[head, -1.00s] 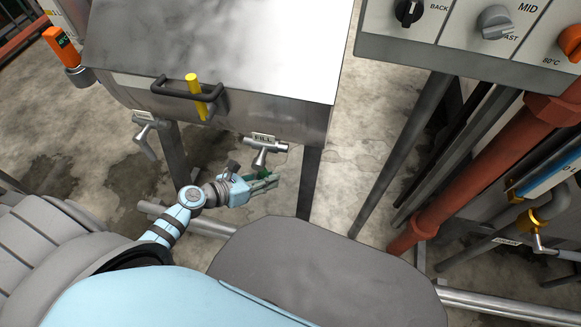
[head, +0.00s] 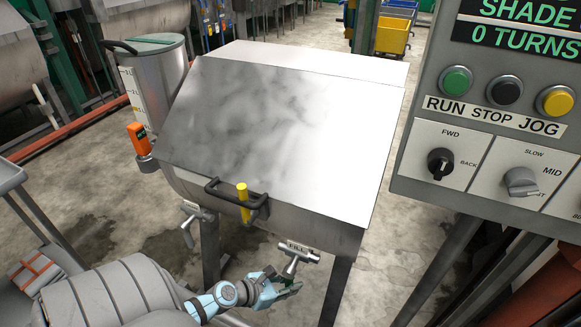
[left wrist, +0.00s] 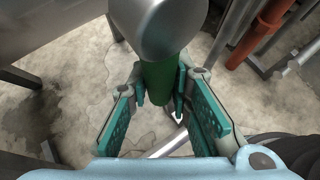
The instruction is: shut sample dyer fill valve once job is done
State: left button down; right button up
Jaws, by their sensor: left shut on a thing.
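The sample dyer (head: 300,120) is a steel box with a closed sloping lid. Its fill valve (head: 299,252) sits low on the front under a FILL label, its lever pointing down and left. My left gripper (head: 288,287) is at the lower end of that lever. In the left wrist view the fingers of my left gripper (left wrist: 162,98) are shut on the valve's green handle (left wrist: 160,82), below a grey metal part (left wrist: 170,25). The contact is partly hidden. My right gripper is not in view.
A control panel (head: 470,150) at right reads SHADE and 0 TURNS. A second valve (head: 190,228) hangs left of the fill valve. A steel cylinder (head: 160,85) stands at left. Dyer legs flank the gripper.

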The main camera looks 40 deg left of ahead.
pick_arm(q)
jog(key=c, duration=1.4)
grip_release()
jog(key=shift+c, duration=0.2)
jog(key=v, duration=0.7)
jog(key=shift+s, duration=0.3)
jog(key=shift+a, duration=0.1)
